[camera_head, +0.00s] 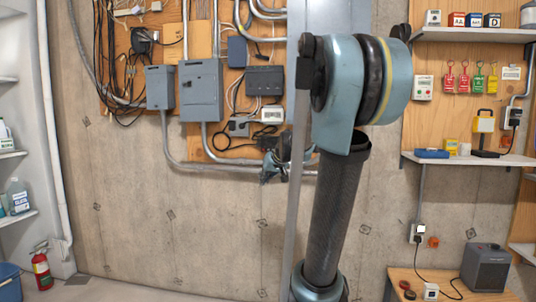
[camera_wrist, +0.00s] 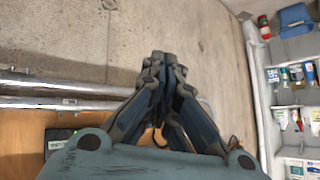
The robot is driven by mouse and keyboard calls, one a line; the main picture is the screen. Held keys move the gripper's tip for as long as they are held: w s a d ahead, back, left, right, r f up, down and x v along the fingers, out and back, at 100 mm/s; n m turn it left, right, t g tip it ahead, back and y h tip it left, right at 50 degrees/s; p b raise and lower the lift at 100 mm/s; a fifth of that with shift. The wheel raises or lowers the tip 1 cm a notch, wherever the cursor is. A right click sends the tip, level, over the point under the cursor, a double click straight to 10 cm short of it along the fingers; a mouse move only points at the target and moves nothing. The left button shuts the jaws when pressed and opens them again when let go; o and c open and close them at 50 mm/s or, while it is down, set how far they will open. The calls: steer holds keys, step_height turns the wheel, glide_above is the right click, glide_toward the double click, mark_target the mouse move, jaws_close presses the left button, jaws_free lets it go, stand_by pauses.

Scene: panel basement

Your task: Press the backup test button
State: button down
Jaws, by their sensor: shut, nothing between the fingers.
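I cannot make out a button marked as the backup test button in either view. A small white box (camera_head: 272,114) is on the wooden board, below a dark grey box (camera_head: 264,80). Another small white box with a red and a green spot (camera_head: 423,88) is on the right-hand board; its lettering is too small to read. My gripper (camera_head: 268,178) is in front of the wall at the conduits, below the white box, partly hidden by my arm. In the wrist view its fingers (camera_wrist: 165,58) are together, with nothing between them. A dark device with a green light (camera_wrist: 60,140) shows beside my gripper.
Grey electrical boxes (camera_head: 201,90) and conduits (camera_head: 235,160) are on the wall. Metal pipes (camera_wrist: 60,90) run close to my gripper. A shelf (camera_head: 470,158) is on the right; a fire extinguisher (camera_head: 41,275) stands at lower left. The concrete wall below the conduits is bare.

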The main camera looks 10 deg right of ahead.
mark_target(268, 149)
steer(key=w+d+r+t, duration=0.1)
steer(key=w+r, duration=0.2)
steer(key=w, duration=0.5)
steer(key=w+d+r+t, duration=0.2)
steer(key=w+r, duration=0.1)
steer(key=w, duration=0.5)
steer(key=shift+w+r, duration=0.1)
steer(key=w+d, duration=0.2)
steer(key=w, duration=0.6)
steer(key=shift+w+d, duration=0.15)
steer(key=shift+d, duration=0.25)
steer(key=shift+w, duration=0.1)
stand_by(0.5)
steer(key=shift+w+d, duration=0.15)
steer(key=shift+w, duration=0.1)
steer(key=shift+w+d+r, duration=0.1)
steer(key=shift+w, duration=0.25)
stand_by(0.7)
steer(key=shift+s, duration=0.15)
steer(key=shift+s+a, duration=0.25)
steer(key=shift+s, duration=0.35)
